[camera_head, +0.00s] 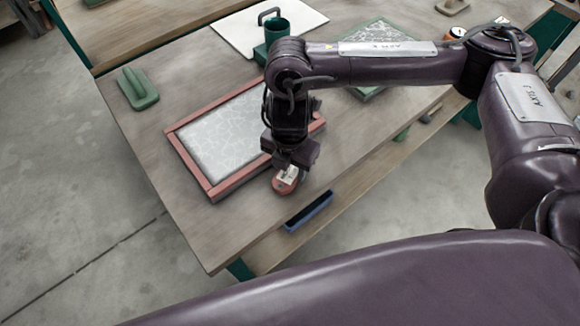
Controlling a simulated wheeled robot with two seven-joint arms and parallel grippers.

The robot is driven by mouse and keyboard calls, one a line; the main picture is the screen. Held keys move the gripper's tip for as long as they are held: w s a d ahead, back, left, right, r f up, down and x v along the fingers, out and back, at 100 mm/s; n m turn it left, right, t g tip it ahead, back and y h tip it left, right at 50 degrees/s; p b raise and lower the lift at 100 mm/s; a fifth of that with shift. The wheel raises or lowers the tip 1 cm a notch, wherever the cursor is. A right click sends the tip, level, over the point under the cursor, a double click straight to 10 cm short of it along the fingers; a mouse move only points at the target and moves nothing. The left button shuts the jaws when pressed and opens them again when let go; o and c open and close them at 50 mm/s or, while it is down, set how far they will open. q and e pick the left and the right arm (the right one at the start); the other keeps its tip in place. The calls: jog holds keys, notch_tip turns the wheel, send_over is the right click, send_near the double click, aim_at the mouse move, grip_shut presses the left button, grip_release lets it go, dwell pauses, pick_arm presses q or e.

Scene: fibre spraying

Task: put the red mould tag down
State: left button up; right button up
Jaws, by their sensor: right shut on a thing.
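The red mould tag (285,184) is a small rounded red piece with a pale top, near the front edge of the table (215,236). My right gripper (287,172) points down and is shut on it. The tag is just in front of the red-framed mould (208,138), which has a pale, fibre-patterned surface. I cannot tell whether the tag touches the table top. My gripper and wrist hide part of the mould's right side. My left gripper is not in view.
A green float-like tool (138,89) lies left of the mould. A green-edged panel (370,92) lies behind my right forearm. A blue tray (308,211) is below the front edge. The table's front left is clear.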

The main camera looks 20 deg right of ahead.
aim_at(290, 170)
jog(key=shift+f, duration=0.45)
jog(key=shift+f, duration=0.1)
jog(key=o, duration=0.7)
jog(key=shift+c, duration=0.2)
jog(key=shift+w+r, duration=0.1)
jog(key=shift+r, duration=0.35)
notch_tip(290, 170, up, 11)
jog(key=shift+r+p, duration=0.2)
jog(key=shift+p, duration=0.15)
